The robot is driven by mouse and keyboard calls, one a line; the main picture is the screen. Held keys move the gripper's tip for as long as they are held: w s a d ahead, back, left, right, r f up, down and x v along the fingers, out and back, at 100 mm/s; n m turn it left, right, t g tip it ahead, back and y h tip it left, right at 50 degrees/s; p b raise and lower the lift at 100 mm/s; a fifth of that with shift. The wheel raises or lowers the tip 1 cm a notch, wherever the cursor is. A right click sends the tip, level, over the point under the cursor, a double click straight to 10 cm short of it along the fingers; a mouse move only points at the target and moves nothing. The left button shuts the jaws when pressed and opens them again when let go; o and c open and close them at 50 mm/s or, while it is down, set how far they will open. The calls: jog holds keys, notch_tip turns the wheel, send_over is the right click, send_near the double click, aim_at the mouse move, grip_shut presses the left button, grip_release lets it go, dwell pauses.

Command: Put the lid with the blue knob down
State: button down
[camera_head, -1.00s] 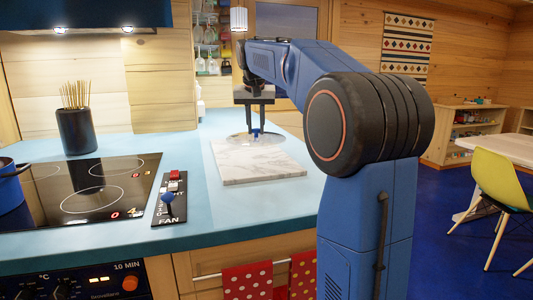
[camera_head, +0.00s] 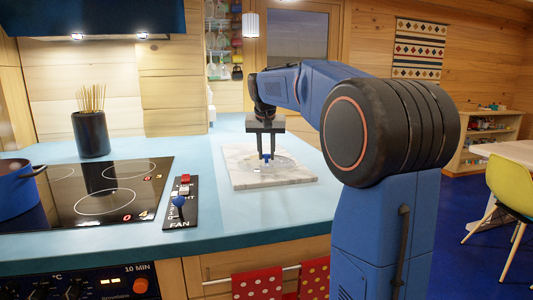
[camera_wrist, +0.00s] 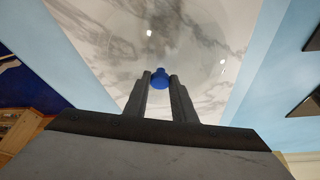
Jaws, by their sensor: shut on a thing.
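My gripper (camera_head: 267,157) points down over the white marble board (camera_head: 240,182) on the counter. Its two fingers are shut on the blue knob (camera_wrist: 159,72) of a clear glass lid (camera_head: 283,162). In the wrist view the knob sits between the fingertips (camera_wrist: 160,80), and the lid is a faint clear disc with bright glints over the marble. The lid looks about level and lies over the board. I cannot tell whether it touches the marble or hangs just above it.
A black hob (camera_head: 85,190) with a blue pot (camera_head: 15,188) is at the left. A fan switch panel (camera_head: 181,203) lies between hob and board. A dark holder with sticks (camera_head: 91,134) stands at the back. The blue counter (camera_head: 215,215) in front of the board is clear.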

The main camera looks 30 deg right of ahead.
jog(key=shift+f, duration=0.1)
jog(key=c, duration=1.5)
grip_release()
jog(key=v, duration=1.2)
